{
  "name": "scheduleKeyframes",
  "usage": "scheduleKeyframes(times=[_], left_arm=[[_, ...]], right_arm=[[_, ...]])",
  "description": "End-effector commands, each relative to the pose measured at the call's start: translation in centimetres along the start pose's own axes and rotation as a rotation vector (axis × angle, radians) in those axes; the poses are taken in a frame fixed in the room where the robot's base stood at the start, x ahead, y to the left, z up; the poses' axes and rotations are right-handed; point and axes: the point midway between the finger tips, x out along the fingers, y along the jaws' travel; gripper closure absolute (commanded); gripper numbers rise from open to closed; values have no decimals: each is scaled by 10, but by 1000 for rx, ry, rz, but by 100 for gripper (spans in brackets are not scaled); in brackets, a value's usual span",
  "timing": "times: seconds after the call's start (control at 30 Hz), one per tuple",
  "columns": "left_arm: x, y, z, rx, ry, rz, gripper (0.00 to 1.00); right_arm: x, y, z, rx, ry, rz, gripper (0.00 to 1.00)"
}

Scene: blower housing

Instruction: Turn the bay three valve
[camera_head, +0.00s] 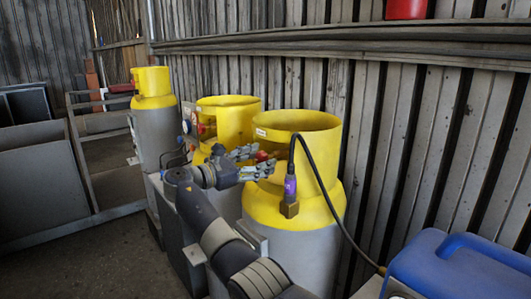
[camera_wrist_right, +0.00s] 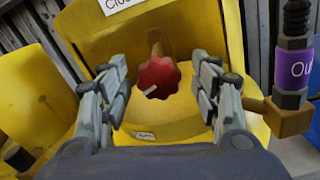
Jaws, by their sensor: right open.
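A red lobed valve knob (camera_wrist_right: 158,78) sits inside the yellow collar (camera_head: 297,150) of the nearest grey cylinder. My right gripper (camera_head: 254,162) is at the opening of this collar, with its fingers apart. In the right wrist view, the gripper (camera_wrist_right: 160,92) has a finger on either side of the knob, with a visible gap to each. The knob is partly hidden behind the fingers in the head view (camera_head: 262,156). A white label (camera_wrist_right: 118,5) above it is cut off, reading "Clo". I cannot read a bay number. My left gripper is not in view.
A black hose with a purple-banded connector (camera_head: 290,187) hangs at the near collar's front, right of my gripper. Two more yellow-topped cylinders (camera_head: 228,120) (camera_head: 152,90) stand farther left. A blue container (camera_head: 455,268) is at lower right. A corrugated wall (camera_head: 400,130) stands behind.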

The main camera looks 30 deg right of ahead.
Motion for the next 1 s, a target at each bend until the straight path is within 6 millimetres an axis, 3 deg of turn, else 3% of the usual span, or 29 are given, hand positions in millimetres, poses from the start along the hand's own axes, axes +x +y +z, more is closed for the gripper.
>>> scheduleKeyframes(times=[0.2,0.53,0.73,1.0], left_arm=[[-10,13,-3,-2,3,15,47],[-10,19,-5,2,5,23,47],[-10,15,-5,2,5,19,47],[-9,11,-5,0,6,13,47]], right_arm=[[23,0,0,-1,1,1,42],[26,0,-1,0,2,2,42],[26,0,-1,0,2,2,85],[26,0,-1,9,1,2,88]])
